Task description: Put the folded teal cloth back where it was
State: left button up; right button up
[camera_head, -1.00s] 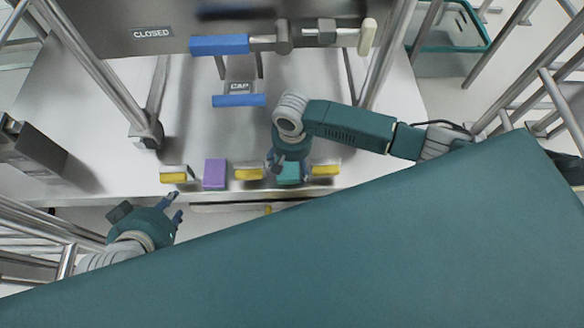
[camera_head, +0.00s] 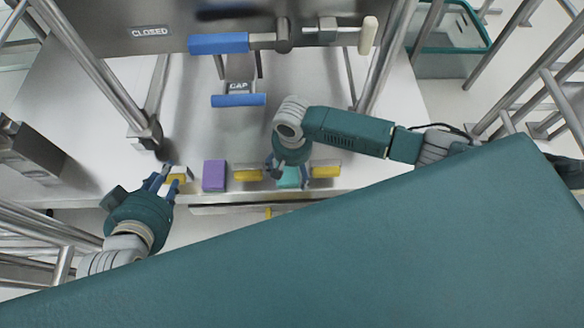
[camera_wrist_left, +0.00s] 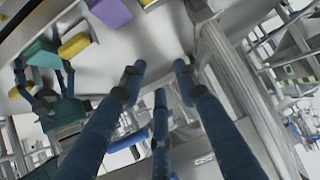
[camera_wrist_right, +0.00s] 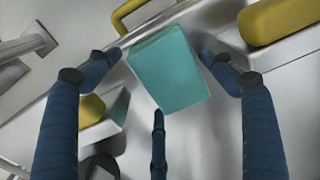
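The folded teal cloth (camera_head: 289,178) lies at the front edge of the metal surface, between two yellow-handled pieces. It also shows in the right wrist view (camera_wrist_right: 170,70) and the left wrist view (camera_wrist_left: 42,54). My right gripper (camera_head: 289,167) is over it with fingers spread on either side. In the right wrist view the fingertips (camera_wrist_right: 160,55) are close to the cloth's sides; firm contact cannot be told.
A purple block (camera_head: 214,176) and a yellow-handled piece (camera_head: 248,174) stand left of the cloth. A steel frame with a blue handle (camera_head: 219,43) is behind. A large teal panel (camera_head: 360,240) fills the foreground. A teal-rimmed bin (camera_head: 450,55) is at back right.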

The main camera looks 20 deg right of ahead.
aim_at(292, 171)
jog(key=shift+r, duration=0.1)
jog(key=shift+r, duration=0.25)
notch_tip(292, 171, up, 5)
jog(key=shift+r+p, duration=0.2)
jog(key=shift+p, duration=1)
pick_arm(q)
jog(key=s+a+f+g+y+p, duration=0.1)
jog(key=s+a+f+g, duration=0.1)
jog(key=s, duration=0.5)
jog(key=s+a+f+g+p, duration=0.1)
jog(key=s+a+f+g, duration=0.1)
jog(key=s+g, duration=0.3)
jog(key=shift+s+a+f+y, duration=0.25)
jog(key=shift+s+f+y, duration=0.25)
jog(key=shift+s, duration=0.55)
pick_arm(e)
notch_tip(292, 171, up, 6)
jog(key=shift+s+r, duration=0.1)
jog(key=shift+r, duration=0.05)
